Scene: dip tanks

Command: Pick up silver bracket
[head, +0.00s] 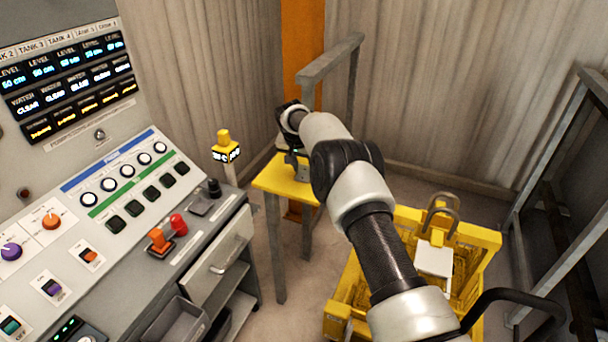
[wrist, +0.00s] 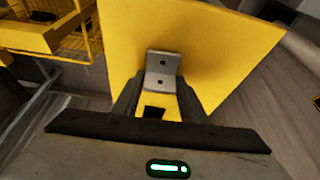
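The silver bracket (wrist: 163,66), an L-shaped metal piece with a hole in each visible face, sits on the yellow table top (wrist: 215,45) in the wrist view. My gripper (wrist: 159,84) is open, with its two dark fingers on either side of the bracket's near part. A small gap seems to show beside each finger; contact is not clear. In the head view my gripper (head: 296,158) points down over the small yellow table (head: 272,183).
A control console (head: 110,200) with knobs and an open drawer stands left of the table. A yellow crate (head: 345,290) stands on the floor at right, under my arm. A grey metal frame (head: 330,60) rises behind the table.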

